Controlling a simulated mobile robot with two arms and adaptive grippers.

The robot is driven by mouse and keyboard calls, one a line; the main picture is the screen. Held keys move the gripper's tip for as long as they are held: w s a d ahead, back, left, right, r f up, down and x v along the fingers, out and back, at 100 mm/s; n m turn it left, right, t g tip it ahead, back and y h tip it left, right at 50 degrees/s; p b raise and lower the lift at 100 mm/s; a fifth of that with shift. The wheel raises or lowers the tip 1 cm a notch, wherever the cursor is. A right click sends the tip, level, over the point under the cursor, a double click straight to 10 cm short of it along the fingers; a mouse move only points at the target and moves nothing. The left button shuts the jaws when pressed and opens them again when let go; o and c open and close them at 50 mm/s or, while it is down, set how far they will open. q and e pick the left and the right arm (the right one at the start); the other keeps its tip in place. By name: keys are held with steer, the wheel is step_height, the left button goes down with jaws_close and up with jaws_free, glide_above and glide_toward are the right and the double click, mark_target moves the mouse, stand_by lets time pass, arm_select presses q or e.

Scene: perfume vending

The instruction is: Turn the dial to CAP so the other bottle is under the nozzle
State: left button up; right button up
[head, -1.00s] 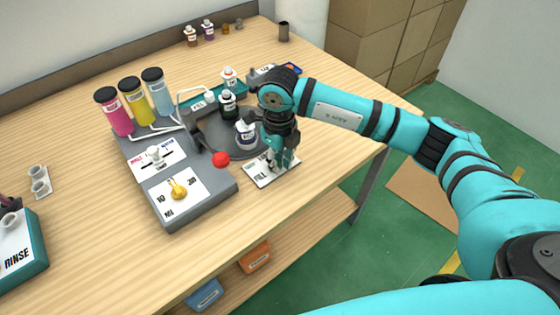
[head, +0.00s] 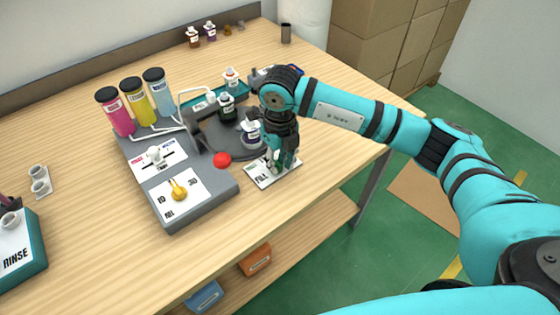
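A small white plate (head: 284,177) marked FILL lies at the front right of the grey machine. My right gripper (head: 278,166) points down over it, fingers low at its middle. The fingers hide the dial's knob and any CAP mark, so I cannot tell whether they grip it. The dark round turntable (head: 213,138) is partly behind my wrist. A white-labelled bottle (head: 250,135) with a dark cap stands at its right, beside my gripper. A black bottle (head: 226,107) stands at its back, near the nozzle arm. My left gripper is not in view.
The machine has a red button (head: 222,159), a yellow knob (head: 178,189) and a white lever (head: 154,155). Pink, yellow and blue cylinders (head: 136,102) stand behind them. Another bottle (head: 232,78) stands behind the turntable.

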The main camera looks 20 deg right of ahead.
mark_target(280, 165)
steer(key=shift+o, duration=1)
steer(key=shift+f, duration=0.1)
step_height(280, 165, up, 12)
steer(key=shift+s, duration=0.1)
